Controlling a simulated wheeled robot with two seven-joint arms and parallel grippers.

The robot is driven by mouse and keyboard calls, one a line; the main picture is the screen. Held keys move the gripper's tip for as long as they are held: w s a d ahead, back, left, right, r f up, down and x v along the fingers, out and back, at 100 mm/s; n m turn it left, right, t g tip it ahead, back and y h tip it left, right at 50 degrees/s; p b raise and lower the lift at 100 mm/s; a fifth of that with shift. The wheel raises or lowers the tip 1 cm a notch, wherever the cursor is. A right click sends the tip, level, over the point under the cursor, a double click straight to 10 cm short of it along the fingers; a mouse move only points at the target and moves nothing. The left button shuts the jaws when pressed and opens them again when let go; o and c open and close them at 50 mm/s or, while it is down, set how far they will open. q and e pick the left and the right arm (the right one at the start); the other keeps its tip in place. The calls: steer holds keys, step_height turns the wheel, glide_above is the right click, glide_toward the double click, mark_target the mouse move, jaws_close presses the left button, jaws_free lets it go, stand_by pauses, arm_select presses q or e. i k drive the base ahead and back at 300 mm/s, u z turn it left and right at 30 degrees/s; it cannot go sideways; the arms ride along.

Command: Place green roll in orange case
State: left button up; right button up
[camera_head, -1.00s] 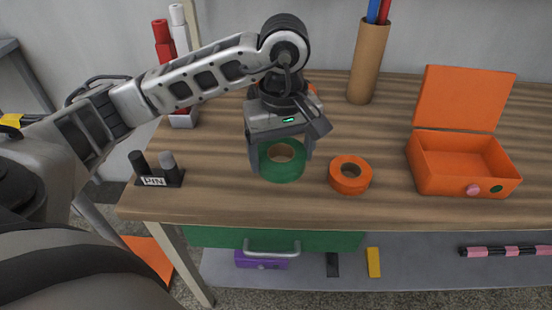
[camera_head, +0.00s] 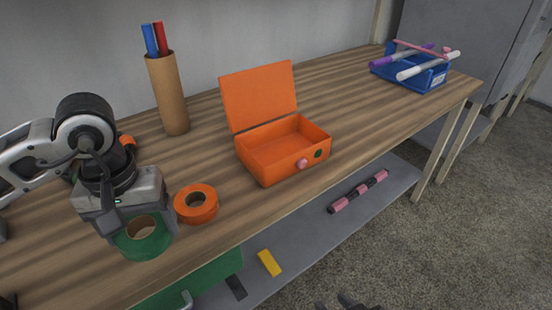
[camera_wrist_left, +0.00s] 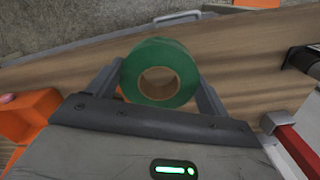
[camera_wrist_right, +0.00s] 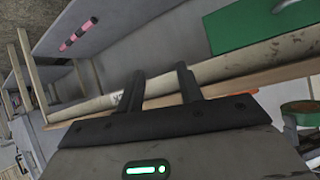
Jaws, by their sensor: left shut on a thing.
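The green roll (camera_head: 143,250) is a thick ring with a tan core. My left gripper (camera_head: 146,232) is shut on it, one finger on each side, over the table's front left part; it also shows between the fingers in the left wrist view (camera_wrist_left: 184,68). I cannot tell whether it touches the table. The orange case (camera_head: 294,166) stands to the right of it with its lid raised and its inside empty. A corner of the case shows at the left wrist view's left edge (camera_wrist_left: 32,112). My right gripper (camera_wrist_right: 163,78) is open and empty, away from the case, below the table front.
An orange roll (camera_head: 196,212) lies between the green roll and the case. A cardboard tube (camera_head: 168,100) with red and blue rods stands behind. A blue tray (camera_head: 425,78) with markers stands at the far right. The table (camera_head: 350,115) is clear around the case's right side.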

mark_target(292, 153)
steer(key=k, duration=0.5)
steer(key=z, duration=1.9)
steer(key=i, duration=1.25)
steer(key=u, duration=1.95)
steer(key=i, duration=0.75)
steer(key=z, duration=0.05)
